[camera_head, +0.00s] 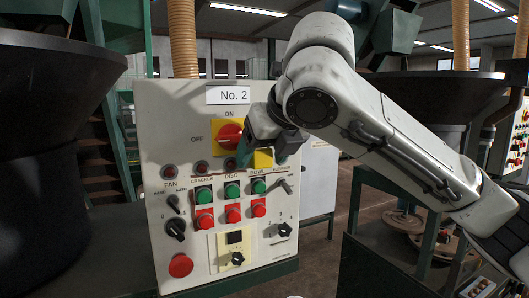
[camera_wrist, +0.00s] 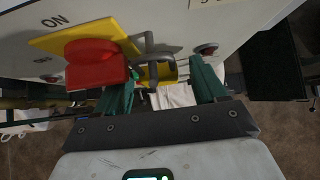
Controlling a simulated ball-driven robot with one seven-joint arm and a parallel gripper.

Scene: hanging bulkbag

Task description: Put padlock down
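The padlock (camera_wrist: 158,74) has a yellow body and a grey shackle. It is at the right side of the red rotary switch (camera_wrist: 95,62) on its yellow plate (camera_wrist: 55,42). The shackle reaches to the edge of the plate and switch; I cannot tell whether it passes through them. In the head view the padlock's yellow body (camera_head: 263,158) shows just below my gripper (camera_head: 268,150). My gripper (camera_wrist: 165,92) has green fingers standing apart on either side of the padlock body, with a small gap at the right finger. The left finger's contact is unclear.
The white control panel (camera_head: 160,130), marked No. 2, carries green and red buttons, knobs and indicator lamps below the switch. Large dark bowl-shaped machines stand at the left (camera_head: 45,120) and right (camera_head: 435,95). Open floor shows behind the panel.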

